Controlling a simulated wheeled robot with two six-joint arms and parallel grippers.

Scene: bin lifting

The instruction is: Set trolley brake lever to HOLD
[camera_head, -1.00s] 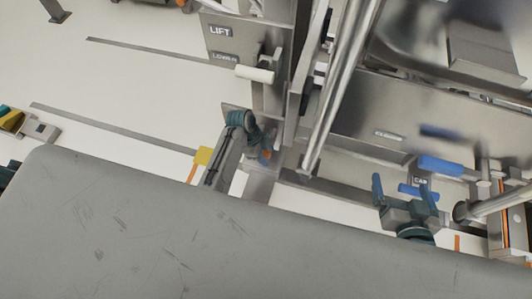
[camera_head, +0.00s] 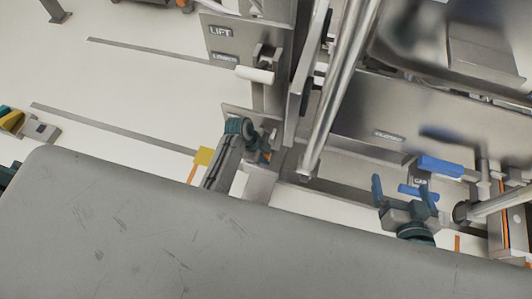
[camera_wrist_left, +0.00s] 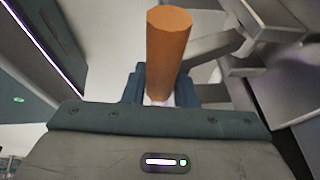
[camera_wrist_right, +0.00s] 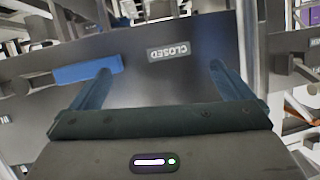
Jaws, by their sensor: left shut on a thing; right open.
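An orange cylindrical handle (camera_wrist_left: 168,50), apparently the brake lever's grip, stands up between the fingers of my left gripper (camera_wrist_left: 160,88) in the left wrist view. That gripper is shut on it. In the head view my left gripper (camera_head: 262,143) is low beside the steel post, and only a small bit of the orange handle (camera_head: 267,156) shows. No HOLD marking can be read, so I cannot tell the lever's setting. My right gripper (camera_head: 401,184) is open and empty, near a blue handle (camera_head: 440,166). It also shows open in the right wrist view (camera_wrist_right: 160,68).
A panel marked LIFT (camera_head: 221,32) and a white lever (camera_head: 254,74) are above my left gripper. A bright steel tube (camera_head: 340,90) slants between the arms. A CLOSED label (camera_head: 388,135) sits on the steel panel. Floor at left is mostly clear.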

